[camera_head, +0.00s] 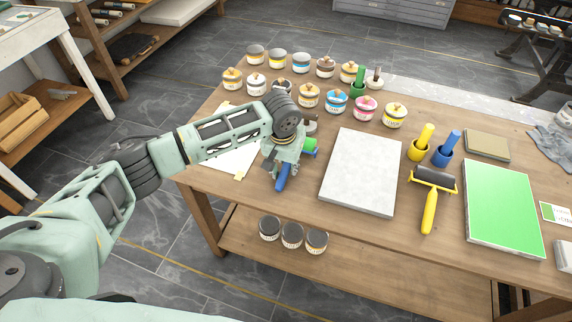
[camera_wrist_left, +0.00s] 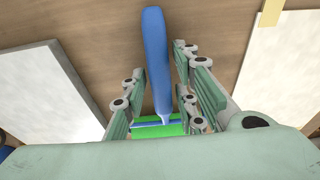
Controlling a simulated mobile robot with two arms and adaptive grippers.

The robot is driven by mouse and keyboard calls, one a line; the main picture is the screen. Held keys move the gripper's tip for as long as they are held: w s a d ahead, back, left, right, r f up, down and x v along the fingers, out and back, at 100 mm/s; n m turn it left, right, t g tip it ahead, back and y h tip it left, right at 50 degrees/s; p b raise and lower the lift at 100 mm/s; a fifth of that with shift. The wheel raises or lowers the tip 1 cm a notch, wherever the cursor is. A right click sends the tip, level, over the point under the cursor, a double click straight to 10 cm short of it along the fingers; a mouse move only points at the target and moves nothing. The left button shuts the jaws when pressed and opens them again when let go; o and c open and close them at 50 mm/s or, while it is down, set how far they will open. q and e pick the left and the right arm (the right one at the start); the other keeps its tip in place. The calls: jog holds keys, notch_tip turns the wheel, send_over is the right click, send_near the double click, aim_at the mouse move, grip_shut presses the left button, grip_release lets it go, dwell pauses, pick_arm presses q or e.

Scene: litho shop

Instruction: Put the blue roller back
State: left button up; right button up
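The blue roller lies on the wooden table, left of the pale slab. Its blue handle (camera_head: 284,177) points toward the front edge, and its green cylinder (camera_head: 309,146) shows beside my gripper. My left gripper (camera_head: 284,158) is over the roller and hides part of it. In the left wrist view the blue handle (camera_wrist_left: 156,60) runs between the spread fingers of my left gripper (camera_wrist_left: 162,92), with gaps visible on both sides. The green cylinder (camera_wrist_left: 158,128) is partly hidden by the gripper body. My right gripper is not in view.
A pale slab (camera_head: 361,171) lies right of the gripper. A yellow roller (camera_head: 431,200), yellow holder (camera_head: 420,148), blue holder (camera_head: 443,155) and green board (camera_head: 502,207) are farther right. Several ink cans (camera_head: 309,96) stand behind. White paper (camera_head: 228,150) lies left, under my arm.

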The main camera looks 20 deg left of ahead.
pick_arm(q)
jog(key=shift+o, duration=0.9)
jog(key=shift+f, duration=0.1)
